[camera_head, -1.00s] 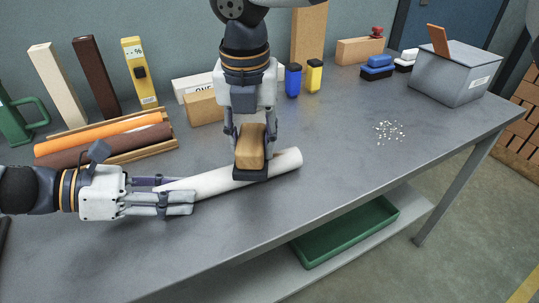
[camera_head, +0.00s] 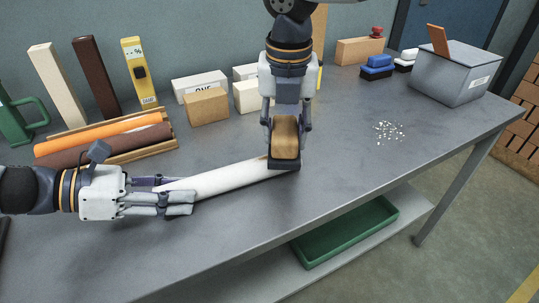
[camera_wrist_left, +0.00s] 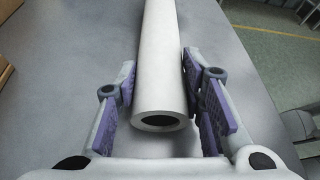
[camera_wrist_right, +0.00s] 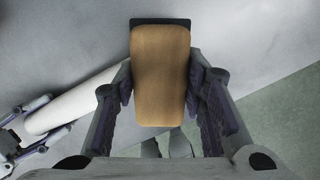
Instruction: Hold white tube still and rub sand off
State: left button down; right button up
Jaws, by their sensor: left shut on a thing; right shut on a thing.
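The white tube (camera_head: 225,179) lies slantwise on the grey table, its right end hidden behind the brush. My left gripper (camera_head: 181,190) is shut on its left end; in the left wrist view the tube (camera_wrist_left: 160,60) lies between the finger pads, its open end facing me. My right gripper (camera_head: 286,125) is shut on a brush (camera_head: 285,140) with a tan wooden back and a dark base. The brush is at the tube's right end; its underside and exact contact are hidden. The brush also shows in the right wrist view (camera_wrist_right: 160,75). A small tan patch shows on the tube beside the brush.
A rack (camera_head: 112,151) with an orange and a brown roll lies behind the left gripper. Boxes, including a cardboard one (camera_head: 206,106), stand at the back. White bits (camera_head: 388,131) lie on the right, before a grey bin (camera_head: 455,78). The table's front middle is clear.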

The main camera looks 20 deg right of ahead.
jog(key=shift+a+f, duration=0.2)
jog(key=shift+a, duration=1.35)
jog(key=shift+c, duration=0.5)
jog(key=shift+a+r, duration=0.15)
jog(key=shift+a, duration=1.8)
notch_tip(320, 180, up, 6)
jog(key=shift+f, duration=2)
jog(key=shift+f, duration=1)
